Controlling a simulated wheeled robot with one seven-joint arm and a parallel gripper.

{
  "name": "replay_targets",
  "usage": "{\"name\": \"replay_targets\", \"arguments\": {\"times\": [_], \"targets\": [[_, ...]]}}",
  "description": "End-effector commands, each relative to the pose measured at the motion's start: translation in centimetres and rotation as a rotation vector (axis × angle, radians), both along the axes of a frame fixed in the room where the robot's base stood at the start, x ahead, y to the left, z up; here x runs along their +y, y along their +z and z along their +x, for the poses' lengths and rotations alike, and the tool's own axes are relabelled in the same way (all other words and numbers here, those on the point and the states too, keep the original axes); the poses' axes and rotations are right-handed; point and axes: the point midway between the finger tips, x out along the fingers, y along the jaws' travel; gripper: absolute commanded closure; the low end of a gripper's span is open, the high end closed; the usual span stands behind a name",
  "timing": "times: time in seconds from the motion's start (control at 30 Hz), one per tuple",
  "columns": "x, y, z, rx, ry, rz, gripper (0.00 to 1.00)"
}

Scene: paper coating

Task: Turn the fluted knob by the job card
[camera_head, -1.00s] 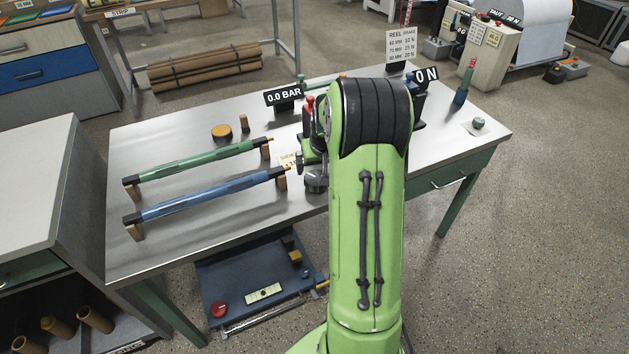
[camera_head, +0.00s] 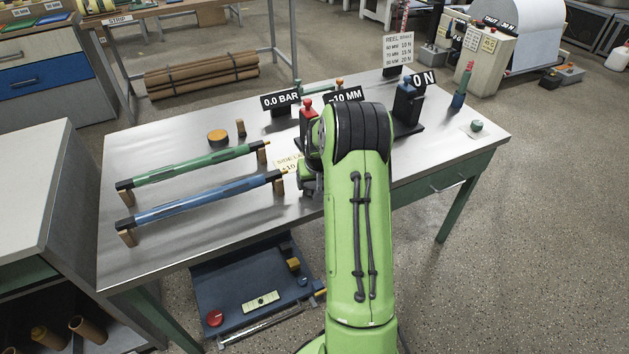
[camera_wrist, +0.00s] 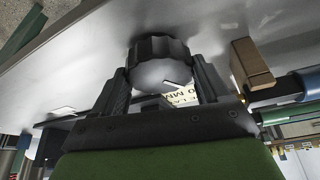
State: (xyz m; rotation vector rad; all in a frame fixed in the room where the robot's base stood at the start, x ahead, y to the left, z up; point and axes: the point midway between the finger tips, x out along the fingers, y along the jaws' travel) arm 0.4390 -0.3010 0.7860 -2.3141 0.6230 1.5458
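The fluted knob (camera_wrist: 158,62) is dark grey with ridged sides and a pale face bearing a pointer line, seen in the wrist view. The fingers of my gripper (camera_wrist: 160,78) stand on either side of its near edge, with little or no gap visible; contact cannot be told. In the head view my arm mostly hides the knob and gripper. The job card (camera_head: 288,162), yellowish with black print, lies on the bench beside my arm, partly covered; the readable part suggests "SIDE LA" and "10". Part of it also shows behind the knob (camera_wrist: 186,94). A display (camera_head: 344,95) reads -10 MM.
Green (camera_head: 195,166) and blue (camera_head: 200,203) rollers rest on wooden blocks on the steel bench (camera_head: 190,250). A 0.0 BAR display (camera_head: 281,98), a red-topped device (camera_head: 307,115) and a 0 N unit (camera_head: 408,105) stand behind.

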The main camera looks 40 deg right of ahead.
Motion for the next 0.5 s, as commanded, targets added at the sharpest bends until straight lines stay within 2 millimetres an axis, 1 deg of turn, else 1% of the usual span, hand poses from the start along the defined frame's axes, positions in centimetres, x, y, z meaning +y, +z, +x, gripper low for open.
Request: {"name": "replay_targets", "arguments": {"times": [0.03, 0.07, 0.1, 0.33, 0.5], "targets": [[0.02, 0.01, -0.01, 0.0, 0.0, 0.0, 0.49], [0.02, 0.01, -0.01, 0.0, 0.0, 0.0, 0.54], [0.02, 0.01, -0.01, 0.0, 0.0, 0.0, 0.55], [0.06, 0.01, 0.0, 0.001, -0.026, 0.0, 0.55], [0.12, 0.0, 0.05, 0.001, -0.099, -0.001, 0.55]]}}
